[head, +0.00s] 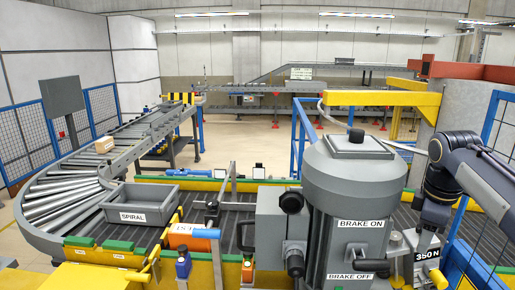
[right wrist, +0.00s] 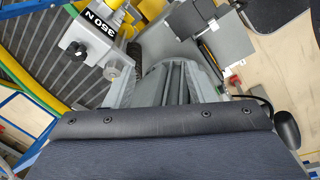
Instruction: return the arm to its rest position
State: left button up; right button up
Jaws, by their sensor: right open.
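My right arm (head: 490,180) comes in from the right edge of the head view and bends down at a dark joint. Its right gripper (head: 428,232) points down beside the block marked 350 N (head: 427,254), to the right of the big grey motor housing (head: 352,185). In the right wrist view the gripper (right wrist: 165,85) is open, with its two fingers spread above the dark palm, and I see nothing held. The 350 N block also shows there (right wrist: 90,38), at the upper left. Whether the gripper touches anything is unclear. My left gripper is not in view.
A yellow beam (head: 380,98), a red beam (head: 465,70) and blue fence posts (head: 487,125) stand close to the right arm. Open floor lies behind the conveyor.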

jog(key=s+a+f+m+t+y, duration=0.2)
jog(key=s+a+f+m, duration=0.3)
jog(key=s+a+f, duration=0.2)
jog(key=s+a+f+m+t+y, duration=0.2)
jog(key=s+a+f+m, duration=0.4)
jog(key=s+a, duration=0.5)
jog(key=s+f, duration=0.1)
jog(key=s, duration=0.3)
jog(key=shift+s+a+f+y+b, duration=0.25)
jog(key=shift+s+a+y+b, duration=0.05)
jog(key=shift+y, duration=0.1)
